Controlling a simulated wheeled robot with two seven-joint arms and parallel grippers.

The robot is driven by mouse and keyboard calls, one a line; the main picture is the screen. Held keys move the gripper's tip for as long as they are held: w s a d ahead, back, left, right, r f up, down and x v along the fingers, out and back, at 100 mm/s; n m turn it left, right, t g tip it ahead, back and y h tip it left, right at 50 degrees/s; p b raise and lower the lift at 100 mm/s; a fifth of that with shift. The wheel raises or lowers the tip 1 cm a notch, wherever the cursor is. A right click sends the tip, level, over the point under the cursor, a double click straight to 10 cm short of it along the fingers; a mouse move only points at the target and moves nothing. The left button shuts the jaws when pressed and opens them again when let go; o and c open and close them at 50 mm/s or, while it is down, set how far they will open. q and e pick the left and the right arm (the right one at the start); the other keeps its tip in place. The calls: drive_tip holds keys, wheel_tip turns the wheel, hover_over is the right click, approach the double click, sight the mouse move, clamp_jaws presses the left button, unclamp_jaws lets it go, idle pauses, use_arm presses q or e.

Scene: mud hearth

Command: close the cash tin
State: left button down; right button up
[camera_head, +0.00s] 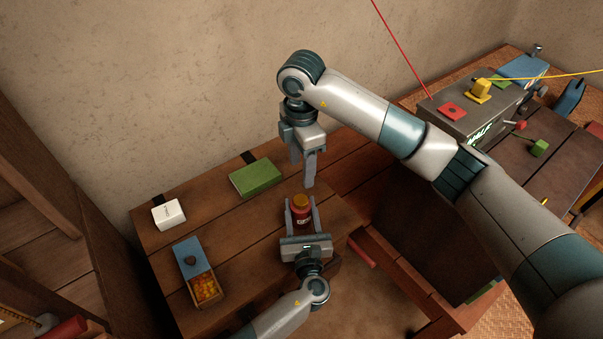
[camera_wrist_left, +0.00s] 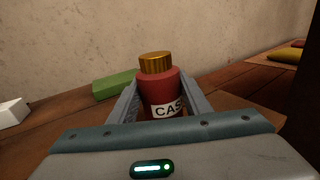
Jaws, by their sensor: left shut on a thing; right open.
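The cash tin (camera_head: 301,219) is a red jar with a label, standing upright on the wooden table. In the left wrist view the tin (camera_wrist_left: 159,87) shows the letters "CAS" on its label. A gold ribbed lid (camera_wrist_left: 156,62) sits on its top and also shows in the head view (camera_head: 300,201); I cannot tell how tightly it is fastened. My left gripper (camera_head: 301,208) is shut around the tin's body, a finger on each side. My right gripper (camera_head: 303,172) is open and empty, pointing down above and slightly behind the lid, apart from it.
A green box (camera_head: 256,178) lies behind left of the tin, with a white block (camera_head: 168,214) farther left. A blue-lidded box (camera_head: 189,252) with orange pieces (camera_head: 205,288) is at front left. A grey box (camera_head: 452,119) with coloured parts stands at right, behind my right arm.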

idle(0.3)
use_arm(q)
drive_tip(key=c, duration=0.9)
unclamp_jaws()
drive_tip(key=shift+s, duration=0.1)
drive_tip(key=shift+s+d+b, duration=0.35)
drive_tip(key=shift+s+b, duration=0.05)
drive_tip(key=shift+s, duration=2.45)
drive_tip(key=shift+s+d+b, duration=0.3)
drive_tip(key=shift+s+b, duration=0.1)
drive_tip(key=shift+s, duration=2.45)
drive_tip(key=shift+s+d+b, duration=0.35)
drive_tip(key=shift+s+b, duration=0.05)
drive_tip(key=shift+s, duration=2.45)
drive_tip(key=shift+s, duration=0.1)
